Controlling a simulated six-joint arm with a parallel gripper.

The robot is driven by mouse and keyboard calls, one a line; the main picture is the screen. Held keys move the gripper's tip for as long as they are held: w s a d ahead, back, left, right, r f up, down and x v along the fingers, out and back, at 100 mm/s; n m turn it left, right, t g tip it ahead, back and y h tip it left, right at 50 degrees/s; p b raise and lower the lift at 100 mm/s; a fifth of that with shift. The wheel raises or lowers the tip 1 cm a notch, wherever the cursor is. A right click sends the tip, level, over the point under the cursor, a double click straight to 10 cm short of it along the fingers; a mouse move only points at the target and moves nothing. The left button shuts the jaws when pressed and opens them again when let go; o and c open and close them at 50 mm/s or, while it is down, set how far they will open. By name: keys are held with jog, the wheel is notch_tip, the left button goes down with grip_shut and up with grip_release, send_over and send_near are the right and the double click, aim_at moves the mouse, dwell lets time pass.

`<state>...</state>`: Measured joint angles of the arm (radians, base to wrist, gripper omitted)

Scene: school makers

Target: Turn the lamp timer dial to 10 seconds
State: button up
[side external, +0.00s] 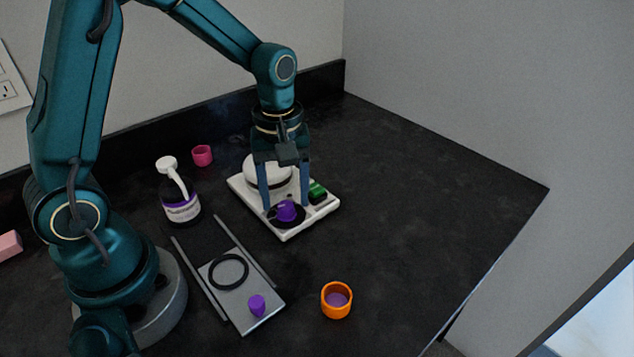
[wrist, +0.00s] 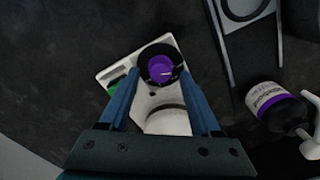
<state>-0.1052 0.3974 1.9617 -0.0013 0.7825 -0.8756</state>
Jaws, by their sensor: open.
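The lamp timer dial is a purple knob (side external: 287,211) on a black round base, at the front corner of a white unit (side external: 284,235). It also shows in the wrist view as a purple knob (wrist: 160,69) with a pale pointer line; the scale marks are too small to read. My gripper (side external: 284,207) is open and points down, its two blue fingers at either side of the dial in the side view. In the wrist view my gripper (wrist: 163,85) has its fingertips apart, near the dial's left and right edges. I cannot tell whether they touch it.
On the unit are a white dome (side external: 262,168) and a green part (side external: 317,190). A grey plate (side external: 224,290) with a black ring and a purple peg (side external: 257,305) lies to the left. A pump bottle (side external: 181,205), pink cup (side external: 203,156) and orange cup (side external: 337,300) stand nearby. The right side is clear.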

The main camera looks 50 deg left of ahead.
jog(key=shift+f, duration=0.65)
jog(key=shift+c, duration=0.3)
grip_shut()
jog(key=m, duration=0.8)
jog(key=shift+m, duration=0.3)
